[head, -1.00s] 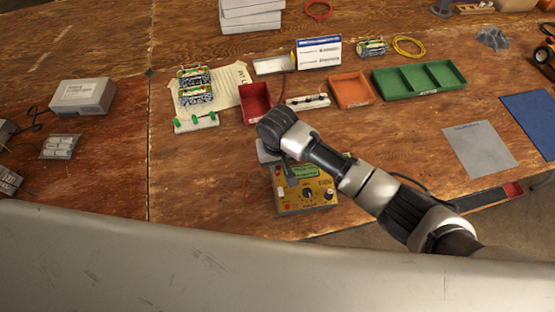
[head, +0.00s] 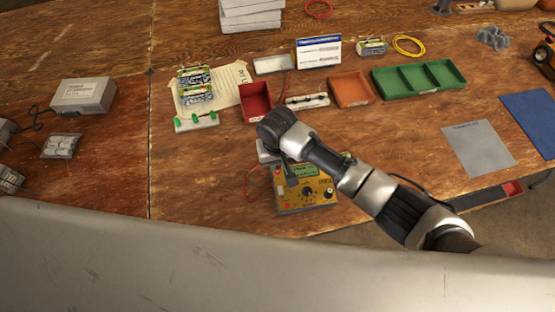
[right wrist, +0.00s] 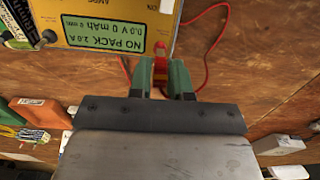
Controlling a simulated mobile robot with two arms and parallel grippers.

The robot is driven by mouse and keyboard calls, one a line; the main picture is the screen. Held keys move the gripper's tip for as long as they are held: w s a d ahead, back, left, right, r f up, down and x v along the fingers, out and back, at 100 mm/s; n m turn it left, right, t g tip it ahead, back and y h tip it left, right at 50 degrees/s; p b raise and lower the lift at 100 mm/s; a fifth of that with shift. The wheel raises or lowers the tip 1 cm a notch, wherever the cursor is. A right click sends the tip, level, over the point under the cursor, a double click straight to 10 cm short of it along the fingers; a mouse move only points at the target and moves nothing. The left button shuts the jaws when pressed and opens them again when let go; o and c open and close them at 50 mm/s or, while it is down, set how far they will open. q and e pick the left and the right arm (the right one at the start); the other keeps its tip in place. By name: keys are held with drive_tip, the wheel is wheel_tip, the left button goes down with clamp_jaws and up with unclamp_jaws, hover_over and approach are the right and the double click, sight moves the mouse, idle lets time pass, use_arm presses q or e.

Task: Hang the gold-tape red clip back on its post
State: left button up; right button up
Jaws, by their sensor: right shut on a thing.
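The yellow charger (head: 307,194) stands near the table's front edge, and its screen reads NO PACK in the right wrist view (right wrist: 100,30). My right gripper (right wrist: 160,74) is low beside the charger, its green fingers shut on a red clip (right wrist: 159,66). Fingers and shadow hide most of the clip; I cannot make out gold tape on it. A red lead (right wrist: 205,55) loops from the charger side to the fingers. In the head view the arm hides the fingertips, and I cannot make out the clip's post. My left gripper is not in view.
Behind the arm stand a red bin (head: 256,113), an orange tray (head: 351,101), a green divided tray (head: 452,74) and a white strip with dark knobs (head: 307,101). A grey mat (head: 480,147) lies at right. The wood left of the charger is mostly clear.

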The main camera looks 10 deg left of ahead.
drive_tip(key=shift+p, duration=0.4)
idle(0.6)
drive_tip(key=o, duration=0.8)
drive_tip(key=shift+o, duration=1)
wheel_tip(320, 180, up, 7)
drive_tip(key=p, duration=0.8)
drive_tip(key=shift+r, duration=0.2)
